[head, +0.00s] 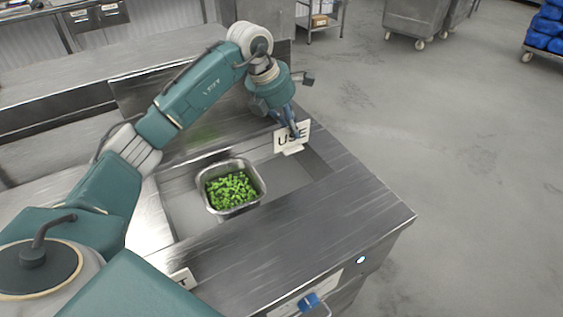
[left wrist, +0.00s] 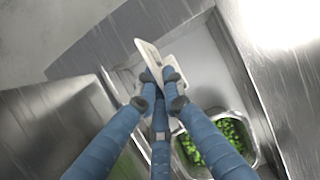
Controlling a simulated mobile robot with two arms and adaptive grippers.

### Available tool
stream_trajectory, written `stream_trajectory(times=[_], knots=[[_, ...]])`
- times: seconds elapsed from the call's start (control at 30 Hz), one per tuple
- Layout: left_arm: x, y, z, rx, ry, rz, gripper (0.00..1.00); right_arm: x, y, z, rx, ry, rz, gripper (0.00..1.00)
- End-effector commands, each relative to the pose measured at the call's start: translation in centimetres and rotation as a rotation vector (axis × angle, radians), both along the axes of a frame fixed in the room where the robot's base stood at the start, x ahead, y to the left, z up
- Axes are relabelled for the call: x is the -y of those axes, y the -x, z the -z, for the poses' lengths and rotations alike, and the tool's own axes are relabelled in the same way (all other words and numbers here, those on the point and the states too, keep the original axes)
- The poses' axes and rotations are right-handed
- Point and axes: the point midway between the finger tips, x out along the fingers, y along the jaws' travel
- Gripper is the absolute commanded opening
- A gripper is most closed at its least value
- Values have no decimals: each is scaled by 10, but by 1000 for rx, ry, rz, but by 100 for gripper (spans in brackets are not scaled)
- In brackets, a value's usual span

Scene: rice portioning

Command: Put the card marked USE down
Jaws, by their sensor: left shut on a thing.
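The white card marked USE (head: 288,139) stands at the far right part of the sunken well in the steel counter, its lettering facing the head camera. My left gripper (head: 295,133) reaches down from above and is shut on the card's upper part. In the left wrist view the card (left wrist: 147,50) shows edge-on between the blue fingertips (left wrist: 162,78), with its foot below. Whether the foot touches the well's floor or hangs just above it, I cannot tell. My right gripper is not in view.
A steel pan (head: 259,196) of chopped green vegetables (head: 231,190) sits in the well, left of the card. Another white card (head: 184,278), mostly hidden, stands near the front edge. The counter's right side (head: 335,205) is clear. Grey bins (head: 416,16) stand on the floor behind.

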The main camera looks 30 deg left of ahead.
Motion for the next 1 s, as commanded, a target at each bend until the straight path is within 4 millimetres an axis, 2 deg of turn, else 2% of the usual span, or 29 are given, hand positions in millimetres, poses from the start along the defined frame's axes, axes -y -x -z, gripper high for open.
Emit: stream_trajectory(times=[0.1, 0.3, 0.57, 0.8, 1.0], knots=[[1, 1, 33, -5, 1, 2, 0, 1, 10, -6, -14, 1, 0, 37], [1, 1, 76, -1, 0, 3, 0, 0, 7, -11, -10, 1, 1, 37], [1, 0, 97, 1, 0, 4, 0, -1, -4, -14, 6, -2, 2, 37], [1, 0, 130, 0, 1, 3, 0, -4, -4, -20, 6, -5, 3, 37], [0, 0, 134, 2, 1, 3, 0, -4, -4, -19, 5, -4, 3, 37]])
